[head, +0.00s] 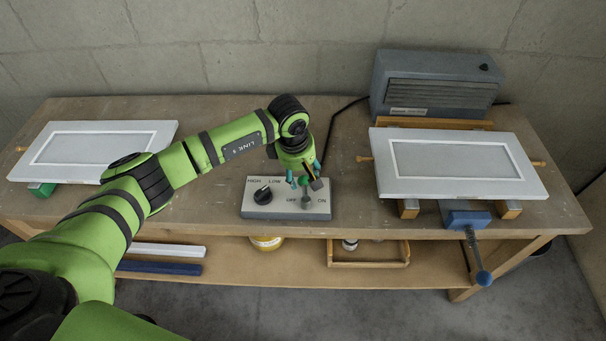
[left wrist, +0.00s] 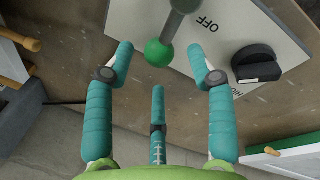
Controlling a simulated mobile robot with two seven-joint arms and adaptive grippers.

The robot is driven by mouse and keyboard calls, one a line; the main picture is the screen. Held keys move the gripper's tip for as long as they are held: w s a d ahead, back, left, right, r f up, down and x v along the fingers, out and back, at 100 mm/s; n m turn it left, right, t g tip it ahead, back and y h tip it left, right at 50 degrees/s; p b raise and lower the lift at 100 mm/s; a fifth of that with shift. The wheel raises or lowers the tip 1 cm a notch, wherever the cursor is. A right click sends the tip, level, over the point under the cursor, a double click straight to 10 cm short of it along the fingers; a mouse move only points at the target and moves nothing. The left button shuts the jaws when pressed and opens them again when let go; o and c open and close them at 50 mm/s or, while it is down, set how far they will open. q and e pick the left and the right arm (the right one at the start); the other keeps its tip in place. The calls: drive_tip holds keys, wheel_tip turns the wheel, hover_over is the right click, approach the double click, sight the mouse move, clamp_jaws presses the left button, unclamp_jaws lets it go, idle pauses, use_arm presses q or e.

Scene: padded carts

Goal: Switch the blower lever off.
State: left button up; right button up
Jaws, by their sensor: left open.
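The blower lever (head: 306,197) is a short grey stem with a green ball knob on a light control box (head: 258,211), between the OFF and ON labels. I cannot tell for sure which way it leans. In the left wrist view the green knob (left wrist: 158,53) lies between the teal fingers of my left gripper (left wrist: 160,62), with gaps visible on both sides. My left gripper (head: 303,174) is open at the knob, over the box, and partly hides it. A black dial (head: 263,194) marked HIGH and LOW sits left of the lever. My right gripper is not in view.
A grey blower (head: 436,84) stands at the back right of the wooden bench (head: 345,210). A white panel on supports (head: 384,183) lies at right, with a blue clamp (head: 467,217) in front. Another white panel (head: 160,131) lies at left, behind my arm.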

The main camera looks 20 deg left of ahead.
sight(303, 178)
use_arm(q)
drive_tip(key=shift+w+d+f, duration=0.1)
drive_tip(key=shift+w+f, duration=0.05)
drive_tip(key=shift+f, duration=0.6)
drive_tip(key=shift+w+d+f, duration=0.1)
drive_tip(key=shift+f, duration=0.65)
